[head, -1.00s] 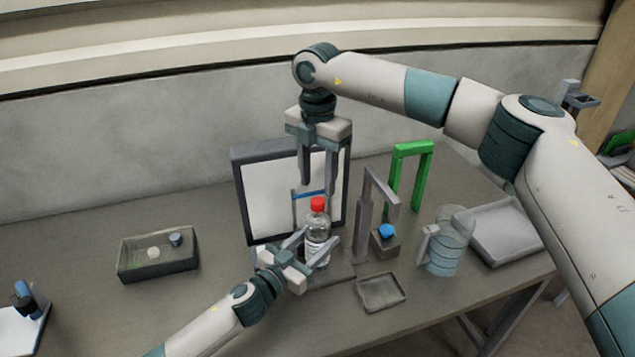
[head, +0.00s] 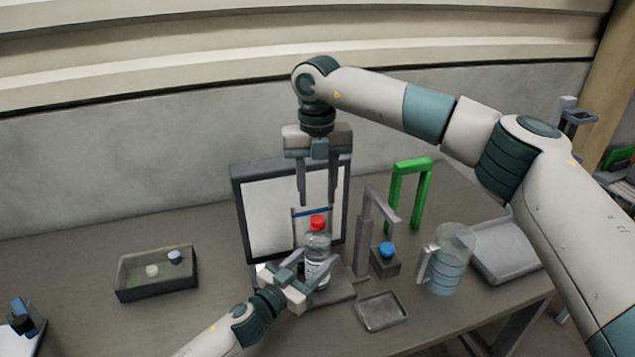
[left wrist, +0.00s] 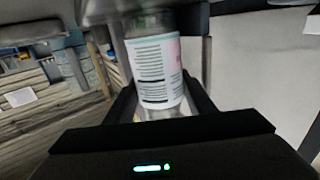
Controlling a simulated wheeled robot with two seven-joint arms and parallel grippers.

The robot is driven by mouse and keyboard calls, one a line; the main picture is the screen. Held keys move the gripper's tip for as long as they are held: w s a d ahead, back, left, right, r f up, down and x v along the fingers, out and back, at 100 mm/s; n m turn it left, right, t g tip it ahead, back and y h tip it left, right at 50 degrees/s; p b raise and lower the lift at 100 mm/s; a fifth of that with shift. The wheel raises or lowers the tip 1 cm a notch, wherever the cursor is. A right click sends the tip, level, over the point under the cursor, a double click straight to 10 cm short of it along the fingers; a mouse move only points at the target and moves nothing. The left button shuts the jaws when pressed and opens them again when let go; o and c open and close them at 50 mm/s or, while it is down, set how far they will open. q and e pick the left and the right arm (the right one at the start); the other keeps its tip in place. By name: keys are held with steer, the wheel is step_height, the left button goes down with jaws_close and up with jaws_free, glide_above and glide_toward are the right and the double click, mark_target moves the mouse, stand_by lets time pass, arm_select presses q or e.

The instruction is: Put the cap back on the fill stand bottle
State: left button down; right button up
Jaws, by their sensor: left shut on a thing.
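The clear bottle (head: 317,246) stands upright on the fill stand (head: 340,290). The red cap (head: 317,222) sits on top of its neck; I cannot tell whether it is screwed down. My left gripper (head: 309,268) is shut on the bottle's body from the front left. The left wrist view shows the bottle's printed label (left wrist: 157,72) between the dark fingers; the cap is out of that view. My right gripper (head: 318,203) points down above the cap, fingers apart and empty, with a small gap to the cap.
A dark-framed white panel (head: 268,215) stands behind the bottle. To the right are a grey post, a block with a blue cap (head: 387,249), a green arch (head: 425,190), a jug (head: 450,265) and trays. An open box (head: 157,292) with small caps stands left.

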mark_target(318, 219)
steer(key=n, duration=0.5)
steer(key=r+n, duration=0.1)
steer(key=n, duration=0.1)
steer(key=shift+n, duration=0.3)
steer(key=n, duration=0.4)
steer(key=shift+r, duration=0.3)
steer(key=n, duration=0.3)
steer(key=shift+r+n, duration=0.25)
steer(key=shift+n, duration=0.15)
steer(key=shift+f, duration=0.1)
steer(key=shift+f, duration=3.9)
steer(key=shift+c, duration=0.3)
jaws_close()
steer(key=shift+o, duration=1.2)
jaws_free()
